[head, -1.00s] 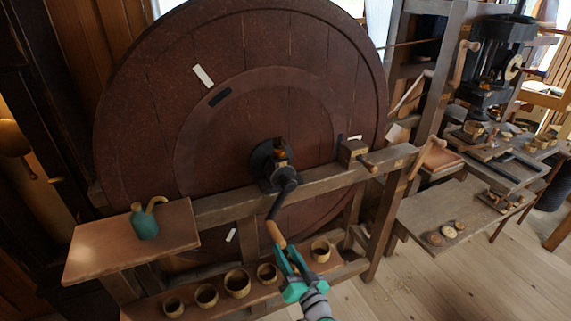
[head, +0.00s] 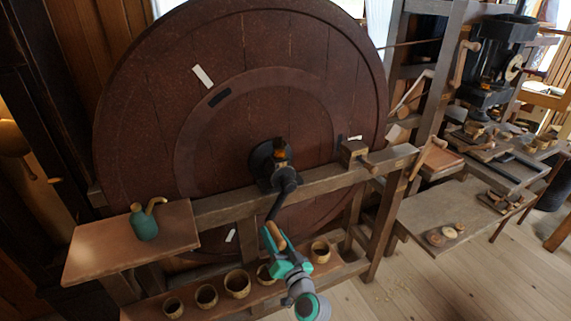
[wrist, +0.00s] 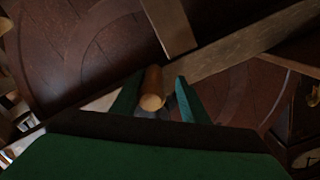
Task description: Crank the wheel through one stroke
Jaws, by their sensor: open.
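The big dark red-brown wheel (head: 150,110) stands upright behind a wooden frame, with a pale mark and a black mark on its face. A black crank arm (head: 277,202) hangs down from its hub (head: 272,163) and ends in a wooden handle (head: 276,236). My gripper (head: 272,240) is open at the handle, with a green finger on either side of it. In the wrist view the handle (wrist: 152,90) lies between the open fingers (wrist: 157,97), nearer the left one. I cannot tell whether that finger touches it.
A frame beam (head: 330,179) crosses before the wheel. A teal oil can (head: 144,224) stands on the left shelf (head: 95,250). Several wooden cups (head: 237,283) line the low shelf below the crank. A workbench (head: 425,213) stands at right; the floor (head: 390,295) before it is mostly clear.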

